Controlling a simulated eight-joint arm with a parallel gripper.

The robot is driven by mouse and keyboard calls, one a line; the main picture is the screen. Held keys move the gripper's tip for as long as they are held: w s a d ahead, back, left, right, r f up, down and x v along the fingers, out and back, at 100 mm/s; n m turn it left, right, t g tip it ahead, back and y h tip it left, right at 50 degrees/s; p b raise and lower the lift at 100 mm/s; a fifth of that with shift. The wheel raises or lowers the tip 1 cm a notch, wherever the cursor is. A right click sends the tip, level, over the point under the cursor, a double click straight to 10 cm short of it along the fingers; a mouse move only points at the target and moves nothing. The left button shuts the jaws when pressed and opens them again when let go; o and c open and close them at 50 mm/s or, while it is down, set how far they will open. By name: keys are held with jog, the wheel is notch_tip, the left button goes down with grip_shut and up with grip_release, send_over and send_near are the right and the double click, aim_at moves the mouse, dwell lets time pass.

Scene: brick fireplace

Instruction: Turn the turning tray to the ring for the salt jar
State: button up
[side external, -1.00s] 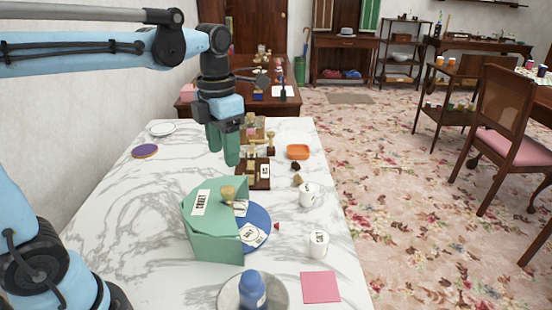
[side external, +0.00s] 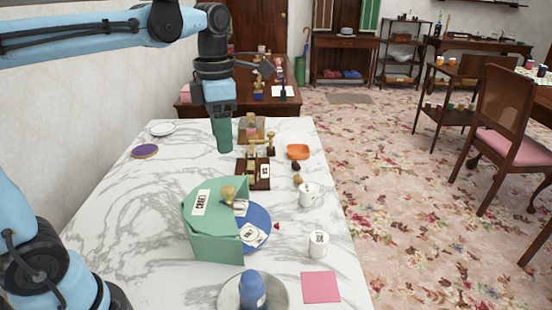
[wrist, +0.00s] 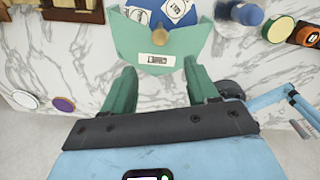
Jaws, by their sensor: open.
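The turning tray (side external: 257,216) is a blue disc with white labelled patches, partly covered by a green housing (side external: 215,240). In the wrist view, part of the blue tray (wrist: 178,10) shows beyond the green housing (wrist: 172,48) and the knob (wrist: 157,38). A white labelled jar (side external: 318,248) stands right of the tray; its label is too small to read surely. My gripper (side external: 224,134) is open and empty above the table, behind the housing. In the wrist view, the green fingers (wrist: 160,85) are apart, short of the housing.
A dark wooden stand with brass parts (side external: 253,176) is behind the tray. A white lidded pot (side external: 307,195) is to the right. A blue-topped item on a round plate (side external: 226,295) and a pink square (side external: 320,287) are in front. The table's left side is mostly bare.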

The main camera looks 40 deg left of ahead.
aim_at(228, 189)
notch_tip(228, 189, down, 12)
jog(key=shift+f+m, duration=0.1)
jog(key=shift+m, duration=0.9)
jog(key=shift+c, duration=0.3)
grip_shut()
